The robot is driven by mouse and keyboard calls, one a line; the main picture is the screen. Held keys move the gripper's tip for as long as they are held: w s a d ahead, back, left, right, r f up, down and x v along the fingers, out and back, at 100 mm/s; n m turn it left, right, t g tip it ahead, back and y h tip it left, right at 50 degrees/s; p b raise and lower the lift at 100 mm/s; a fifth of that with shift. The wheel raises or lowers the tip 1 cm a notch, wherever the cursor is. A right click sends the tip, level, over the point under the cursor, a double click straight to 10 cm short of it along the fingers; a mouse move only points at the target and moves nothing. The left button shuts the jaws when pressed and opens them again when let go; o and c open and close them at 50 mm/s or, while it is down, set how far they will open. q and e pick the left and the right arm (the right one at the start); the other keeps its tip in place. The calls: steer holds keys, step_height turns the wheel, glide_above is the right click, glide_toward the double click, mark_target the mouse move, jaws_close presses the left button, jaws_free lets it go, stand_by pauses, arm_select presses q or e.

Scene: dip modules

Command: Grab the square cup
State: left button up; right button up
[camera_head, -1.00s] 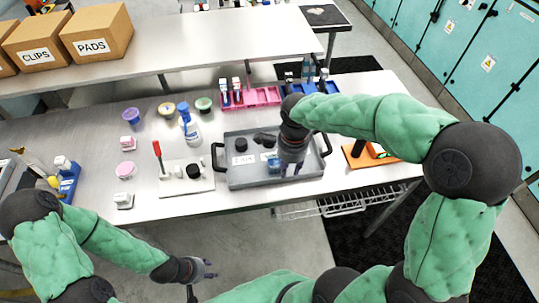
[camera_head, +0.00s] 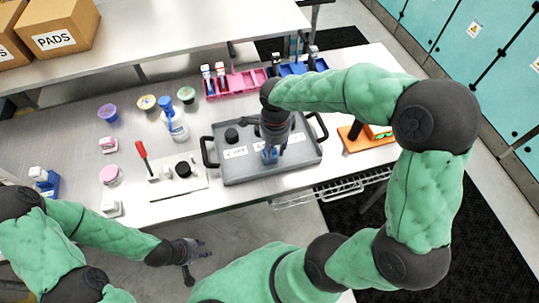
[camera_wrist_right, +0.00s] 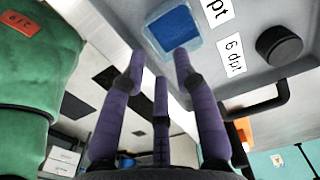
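The square cup, a small clear-walled container with a blue inside (camera_head: 269,155), stands in the grey tray (camera_head: 232,176). In the right wrist view the cup (camera_wrist_right: 173,27) lies just beyond the fingertips, with a gap visible. My right gripper (camera_head: 272,142) hangs over the tray, directly above the cup and partly hiding it. Its purple fingers (camera_wrist_right: 160,66) are spread with nothing between them. My left gripper (camera_head: 200,249) is off the front of the table, its fingers apart and empty.
The tray also holds a dark round lid (camera_head: 231,135) and white labels (camera_head: 235,152). A black tray handle (camera_head: 318,127) is at the right. A red-handled tool stand (camera_head: 190,182) is left of the tray, a pink rack (camera_head: 236,84) behind. An orange board (camera_head: 362,143) lies right.

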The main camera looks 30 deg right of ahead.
steer(key=f, duration=0.3)
steer(key=a+f+b, duration=0.1)
steer(key=f, duration=0.1)
steer(key=shift+r, duration=0.1)
jaws_close()
